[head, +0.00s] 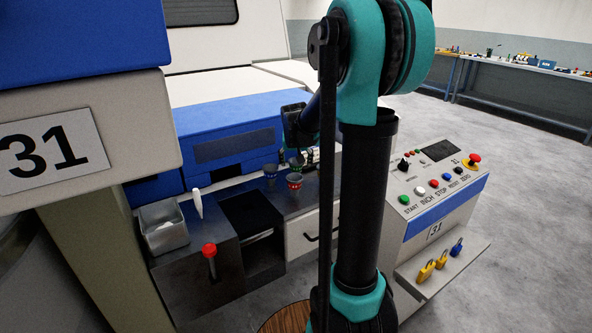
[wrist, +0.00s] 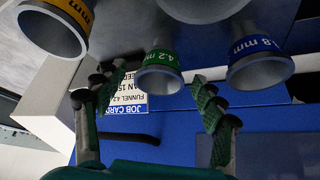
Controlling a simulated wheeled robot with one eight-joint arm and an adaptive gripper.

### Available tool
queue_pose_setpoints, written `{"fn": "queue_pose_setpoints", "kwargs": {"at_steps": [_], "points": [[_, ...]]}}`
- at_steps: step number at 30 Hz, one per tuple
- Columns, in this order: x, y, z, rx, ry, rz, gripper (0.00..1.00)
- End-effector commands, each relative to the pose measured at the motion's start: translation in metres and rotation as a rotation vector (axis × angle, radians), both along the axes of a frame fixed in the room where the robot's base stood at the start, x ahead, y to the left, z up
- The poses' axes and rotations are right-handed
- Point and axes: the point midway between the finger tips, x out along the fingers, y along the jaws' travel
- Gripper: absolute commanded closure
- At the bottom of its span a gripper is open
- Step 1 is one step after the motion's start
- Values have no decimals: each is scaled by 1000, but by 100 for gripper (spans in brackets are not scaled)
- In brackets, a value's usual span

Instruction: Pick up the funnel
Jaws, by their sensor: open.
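In the wrist view, a grey metal funnel with a green band (wrist: 160,72) reading 4.2 mm shows between the two fingers of my gripper (wrist: 156,82). The fingers are apart, with a visible gap on each side of the funnel. I cannot tell how deep the funnel sits between them. A blue-banded funnel (wrist: 260,62) reading 4.8 mm is to the right, and a yellow-banded funnel (wrist: 55,28) is at the upper left. The job card (wrist: 128,97) behind reads FUNNEL 4.2. In the head view, the green funnel (head: 297,163) stands small among others, partly hidden by my arm.
A metal bin (head: 163,228), a white pointed tool (head: 197,204) and a red-topped lever (head: 209,251) are to the left. A control panel (head: 438,180) is at right.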

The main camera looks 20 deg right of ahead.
Motion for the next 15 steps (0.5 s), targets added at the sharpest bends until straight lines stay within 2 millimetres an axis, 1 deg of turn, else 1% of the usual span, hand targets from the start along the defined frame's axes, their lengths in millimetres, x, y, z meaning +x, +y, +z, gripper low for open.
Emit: {"fn": "queue_pose_setpoints", "kwargs": {"at_steps": [3, 6, 9, 15], "points": [[9, -2, -14, 0, 0, 0, 30], [13, -3, -22, 0, 0, 0, 30], [15, -4, -26, 0, 0, 0, 30], [15, -4, -27, 0, 0, 0, 30]]}}
